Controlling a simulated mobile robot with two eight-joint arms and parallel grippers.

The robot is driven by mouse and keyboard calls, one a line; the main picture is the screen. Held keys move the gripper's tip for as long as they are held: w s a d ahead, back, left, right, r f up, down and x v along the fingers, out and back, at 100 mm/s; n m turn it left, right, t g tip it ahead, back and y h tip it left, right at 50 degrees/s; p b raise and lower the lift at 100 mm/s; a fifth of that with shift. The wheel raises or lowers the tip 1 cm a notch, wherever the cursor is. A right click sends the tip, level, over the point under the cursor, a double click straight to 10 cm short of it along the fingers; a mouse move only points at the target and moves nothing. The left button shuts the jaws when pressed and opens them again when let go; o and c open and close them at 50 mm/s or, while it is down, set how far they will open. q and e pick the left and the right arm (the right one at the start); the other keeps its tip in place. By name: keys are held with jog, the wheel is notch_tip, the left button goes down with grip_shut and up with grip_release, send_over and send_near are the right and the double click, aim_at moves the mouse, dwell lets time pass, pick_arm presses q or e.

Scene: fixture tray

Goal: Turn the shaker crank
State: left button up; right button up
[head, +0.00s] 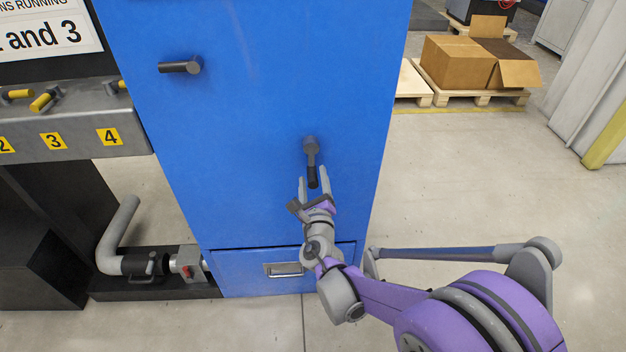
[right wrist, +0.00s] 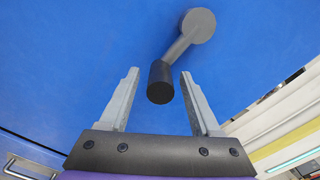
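The shaker crank (head: 311,158) is on the front of the blue cabinet (head: 270,100), right of its middle. It has a grey round hub, a short arm hanging down and a dark handle. In the right wrist view the crank's handle (right wrist: 160,82) points toward the camera, between the tips of my right gripper (right wrist: 158,90). My right gripper also shows in the head view (head: 314,182). Its fingers are spread wide, with a gap on each side of the handle in the wrist view. My left gripper is out of view.
Another dark handle (head: 180,67) sticks out at the cabinet's upper left. A drawer (head: 240,268) with a metal pull is below. At left are a numbered grey panel (head: 80,148) and a pipe (head: 117,230). Boxes (head: 460,62) lie on a pallet behind. Floor at right is clear.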

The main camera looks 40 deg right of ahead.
jog(key=p+v, duration=0.1)
jog(key=v, duration=1)
jog(key=shift+d, duration=0.15)
dwell(0.3)
